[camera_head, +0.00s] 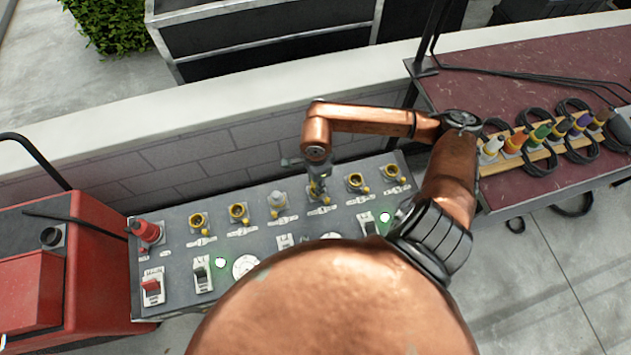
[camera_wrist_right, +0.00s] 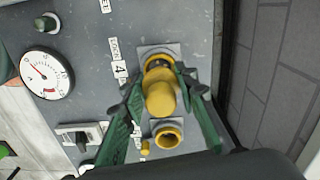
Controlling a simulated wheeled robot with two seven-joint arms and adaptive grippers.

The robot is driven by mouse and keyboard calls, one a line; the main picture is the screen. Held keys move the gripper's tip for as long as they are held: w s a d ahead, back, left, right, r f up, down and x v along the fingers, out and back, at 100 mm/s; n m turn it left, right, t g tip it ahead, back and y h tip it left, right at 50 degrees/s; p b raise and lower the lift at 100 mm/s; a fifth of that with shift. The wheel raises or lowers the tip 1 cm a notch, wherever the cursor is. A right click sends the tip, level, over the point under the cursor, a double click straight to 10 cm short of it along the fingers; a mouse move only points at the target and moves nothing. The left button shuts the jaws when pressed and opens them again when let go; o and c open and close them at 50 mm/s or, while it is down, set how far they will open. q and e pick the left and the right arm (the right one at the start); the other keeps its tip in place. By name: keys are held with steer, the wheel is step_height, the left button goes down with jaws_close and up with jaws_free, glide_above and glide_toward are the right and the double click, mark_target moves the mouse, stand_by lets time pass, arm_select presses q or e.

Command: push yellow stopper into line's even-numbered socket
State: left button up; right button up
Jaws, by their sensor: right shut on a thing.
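In the right wrist view, a yellow stopper (camera_wrist_right: 160,98) sits between the green fingers of my right gripper (camera_wrist_right: 165,95), which is shut on it. The stopper is over a socket (camera_wrist_right: 158,52) beside a label reading 4. They overlap, and I cannot tell how deep the stopper is in it. An open yellow-rimmed socket (camera_wrist_right: 168,135) is next to it. In the head view, my right gripper (camera_head: 319,190) points down at the grey panel (camera_head: 225,238), in the row of sockets, and largely hides the stopper. My left gripper is not in view.
Yellow-rimmed sockets (camera_head: 238,211) stand along the row, one with a grey-white stopper (camera_head: 277,199). A red plug (camera_head: 147,232) is at the left end. Switches (camera_head: 202,274) line the front. A rack of coloured connectors (camera_head: 539,132) is on the right table. A low wall (camera_head: 230,165) runs behind.

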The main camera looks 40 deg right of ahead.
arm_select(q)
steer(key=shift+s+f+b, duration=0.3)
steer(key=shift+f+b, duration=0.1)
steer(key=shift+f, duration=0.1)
arm_select(e)
steer(key=shift+f, duration=0.4)
stand_by(0.8)
arm_select(q)
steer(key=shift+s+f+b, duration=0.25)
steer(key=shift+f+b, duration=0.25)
steer(key=shift+b, duration=0.05)
arm_select(e)
steer(key=shift+f, duration=0.7)
steer(key=shift+r, duration=0.1)
